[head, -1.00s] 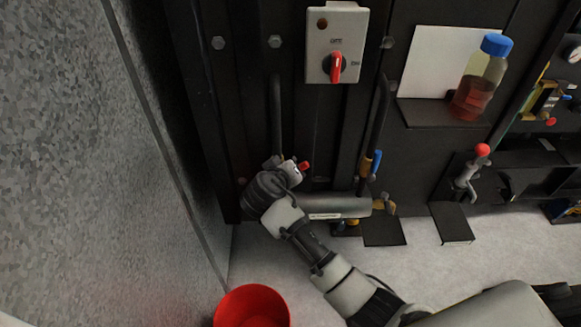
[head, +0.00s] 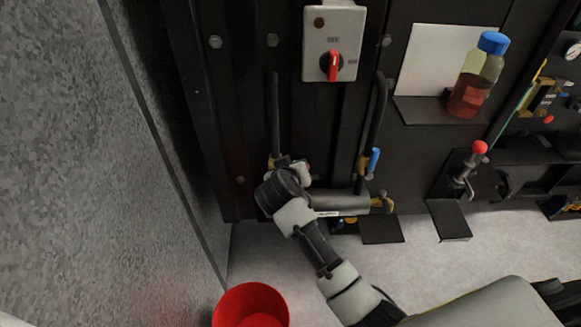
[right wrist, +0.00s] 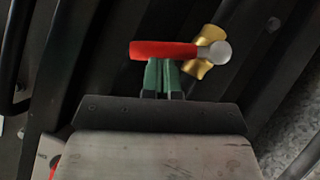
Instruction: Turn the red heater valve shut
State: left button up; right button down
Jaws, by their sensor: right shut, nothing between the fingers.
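The red valve handle (right wrist: 165,50) lies across the right wrist view, with a grey round end (right wrist: 220,52) and a brass body (right wrist: 202,68) at its right. My right gripper (right wrist: 163,75) is shut and empty. Its green fingertips are at the lower edge of the handle, close against it; I cannot tell if they touch. In the head view the right gripper is by the left end of the horizontal grey cylinder (head: 340,201), and my wrist hides most of the valve. My left gripper is not in view.
A grey switch box (head: 320,45) with a red knob is above. A blue-handled valve (head: 373,161) is right of the gripper. A bottle (head: 477,75) stands on a shelf to the right. A red bucket (head: 250,304) is on the floor below. A grey wall (head: 90,170) bounds the left.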

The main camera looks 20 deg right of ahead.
jog(key=shift+s+d+f+m+t+y+p, duration=0.2)
jog(key=shift+d+f+m+y, duration=0.25)
jog(key=shift+f+m+y, duration=0.3)
jog(key=shift+s+d+f+m+t+y+p, duration=0.1)
jog(key=shift+d+f+m+y+p, duration=0.1)
jog(key=shift+d+f+m+y, duration=0.5)
jog(key=shift+a+r, duration=0.2)
jog(key=shift+a, duration=0.05)
